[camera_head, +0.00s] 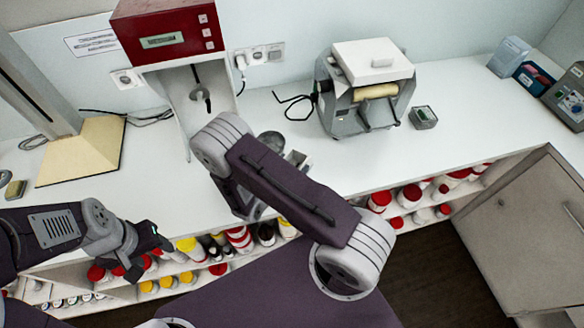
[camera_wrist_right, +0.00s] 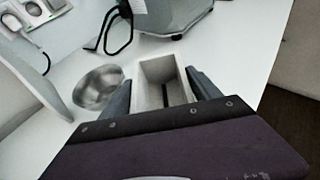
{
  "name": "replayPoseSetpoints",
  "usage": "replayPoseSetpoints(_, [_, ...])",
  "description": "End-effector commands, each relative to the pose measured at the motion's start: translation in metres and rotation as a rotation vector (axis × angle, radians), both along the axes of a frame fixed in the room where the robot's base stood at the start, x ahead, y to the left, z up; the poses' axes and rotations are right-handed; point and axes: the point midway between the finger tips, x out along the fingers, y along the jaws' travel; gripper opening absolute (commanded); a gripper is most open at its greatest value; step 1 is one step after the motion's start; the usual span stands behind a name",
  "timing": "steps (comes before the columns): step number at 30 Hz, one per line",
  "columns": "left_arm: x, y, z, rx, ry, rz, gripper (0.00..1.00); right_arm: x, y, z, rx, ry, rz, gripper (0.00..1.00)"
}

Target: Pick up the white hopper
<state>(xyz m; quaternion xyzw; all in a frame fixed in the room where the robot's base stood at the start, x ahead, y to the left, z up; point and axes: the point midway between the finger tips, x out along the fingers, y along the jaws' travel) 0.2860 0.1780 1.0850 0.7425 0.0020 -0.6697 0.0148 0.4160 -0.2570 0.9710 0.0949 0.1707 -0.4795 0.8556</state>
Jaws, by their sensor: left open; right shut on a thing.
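The white hopper (camera_wrist_right: 152,70), an open rectangular box with pale grey-white walls, sits between the two fingers of my right gripper (camera_wrist_right: 162,92) in the right wrist view. The fingers are shut on its sides. I cannot tell whether its bottom touches the counter. My left gripper (camera_head: 150,242) is open and empty, in front of the counter's edge at the lower left.
A metal bowl (camera_wrist_right: 98,87) stands just left of the hopper. A roller mill with a white lid (camera_head: 370,62) stands behind to the right, a red-topped machine (camera_head: 165,35) behind to the left. Bottles fill the shelf below.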

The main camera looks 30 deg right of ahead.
Motion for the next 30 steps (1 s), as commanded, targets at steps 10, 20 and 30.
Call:
replayPoseSetpoints(10, [0.0,0.0,-0.016,0.0,0.0,0.0,0.57,-0.013,-0.038,0.052,-0.001,-0.003,-0.007,0.24])
replayPoseSetpoints(20, [0.0,0.0,0.004,0.0,0.0,0.0,0.57,-0.035,-0.096,0.101,-0.005,0.004,-0.003,0.24])
replayPoseSetpoints(30, [0.0,0.0,0.025,0.0,0.0,0.0,0.57,-0.039,-0.11,0.102,-0.001,-0.001,0.0,0.24])
